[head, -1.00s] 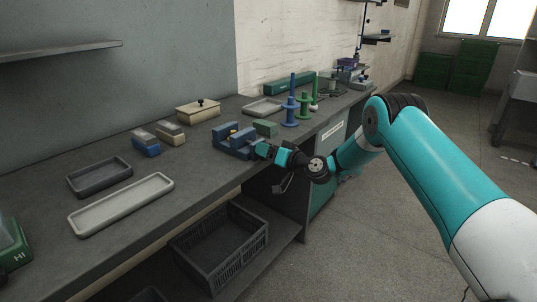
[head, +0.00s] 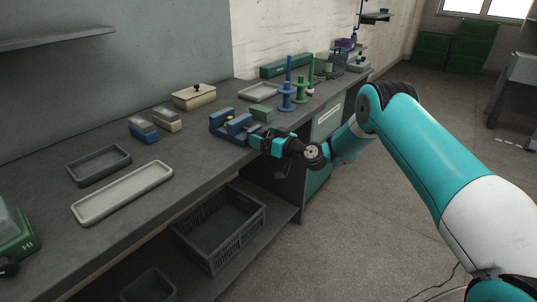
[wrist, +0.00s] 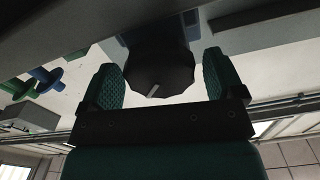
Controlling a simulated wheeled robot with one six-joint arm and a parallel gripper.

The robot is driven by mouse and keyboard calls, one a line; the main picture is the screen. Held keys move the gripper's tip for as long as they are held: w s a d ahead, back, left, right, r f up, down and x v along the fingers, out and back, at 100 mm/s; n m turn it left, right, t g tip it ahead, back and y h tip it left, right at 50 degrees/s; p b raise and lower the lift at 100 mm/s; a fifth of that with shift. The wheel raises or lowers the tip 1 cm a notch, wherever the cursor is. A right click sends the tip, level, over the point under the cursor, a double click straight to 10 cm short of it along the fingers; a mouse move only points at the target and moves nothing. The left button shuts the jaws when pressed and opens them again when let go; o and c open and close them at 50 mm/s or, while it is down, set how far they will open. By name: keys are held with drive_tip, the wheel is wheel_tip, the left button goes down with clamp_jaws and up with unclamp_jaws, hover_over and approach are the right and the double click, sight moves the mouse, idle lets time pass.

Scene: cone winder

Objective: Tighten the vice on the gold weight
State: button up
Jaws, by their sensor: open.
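The blue vice (head: 238,125) stands near the front edge of the workbench in the head view. A small gold spot, likely the gold weight (head: 230,119), shows between its jaws; most of it is hidden. My gripper (head: 256,141) is at the vice's front right end, over the bench edge. In the wrist view my gripper (wrist: 162,75) is open. Its two green fingers stand on either side of a dark, ribbed round knob (wrist: 158,70) on the vice. A gap shows beside the knob, and I cannot tell how deep it sits between the fingers.
A green block (head: 262,113) and blue and green spindles (head: 287,92) stand right of the vice. A dark crate (head: 220,228) sits on the shelf below.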

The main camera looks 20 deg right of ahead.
drive_tip(key=b+v, duration=1.5)
drive_tip(key=v, duration=0.3)
drive_tip(key=s+a+r+n+g+p, duration=0.2)
drive_tip(key=s+a+r+g+p, duration=0.3)
drive_tip(key=s+a, duration=0.3)
drive_tip(key=s+a+r+n+g+p, duration=0.2)
drive_tip(key=s+a+r+g+p, duration=0.2)
drive_tip(key=s+a+r+g, duration=0.2)
drive_tip(key=shift+s+a+r+g+h+p, duration=0.35)
drive_tip(key=shift+s+a+r, duration=0.65)
drive_tip(key=shift+s+a, duration=1.05)
drive_tip(key=shift+w+a, duration=0.3)
